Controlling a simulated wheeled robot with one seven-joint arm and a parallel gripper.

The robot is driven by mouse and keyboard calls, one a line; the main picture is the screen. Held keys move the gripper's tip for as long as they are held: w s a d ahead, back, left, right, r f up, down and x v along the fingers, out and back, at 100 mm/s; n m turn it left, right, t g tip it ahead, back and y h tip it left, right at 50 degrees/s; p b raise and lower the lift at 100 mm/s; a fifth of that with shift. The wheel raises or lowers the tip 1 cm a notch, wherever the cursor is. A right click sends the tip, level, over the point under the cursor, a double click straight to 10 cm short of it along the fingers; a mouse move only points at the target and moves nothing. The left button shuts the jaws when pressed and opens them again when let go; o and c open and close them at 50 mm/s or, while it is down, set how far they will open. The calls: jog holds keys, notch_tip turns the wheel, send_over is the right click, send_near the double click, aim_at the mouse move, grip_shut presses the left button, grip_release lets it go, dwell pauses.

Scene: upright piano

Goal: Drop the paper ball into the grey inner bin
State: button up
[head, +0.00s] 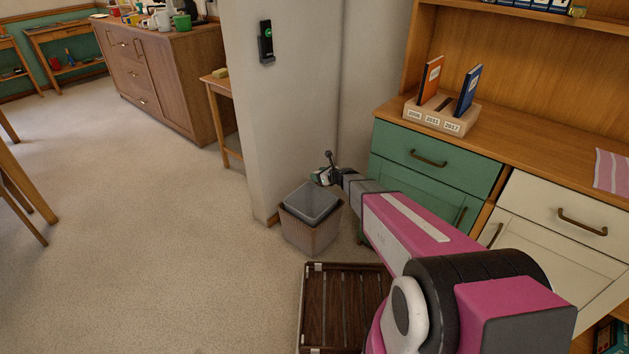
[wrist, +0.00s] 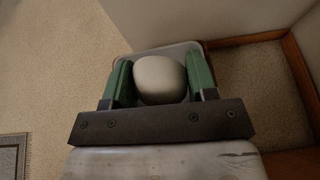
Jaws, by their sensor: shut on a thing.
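The paper ball (wrist: 160,80) is a pale, rounded thing between the two green fingers of my gripper (wrist: 160,84) in the wrist view. My gripper is shut on it. The grey inner bin (head: 312,203) sits inside a woven outer basket (head: 311,236) on the floor, against the wall corner.
A dark slatted wooden rack (head: 343,306) lies on the floor in front of the bin. A white wall pillar (head: 283,100) stands behind the bin, and a green-drawered cabinet (head: 437,158) stands to the right. Open carpet (head: 150,230) lies to the left.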

notch_tip(320, 180, down, 10)
jog(key=a, duration=0.2)
jog(key=shift+w+r, duration=0.25)
dwell(0.3)
jog(key=o, duration=1)
jog(key=shift+c, duration=0.2)
jog(key=v, duration=1)
jog(key=shift+s+d+r, duration=0.2)
jog(key=shift+s+d, duration=0.05)
jog(key=shift+s, duration=0.05)
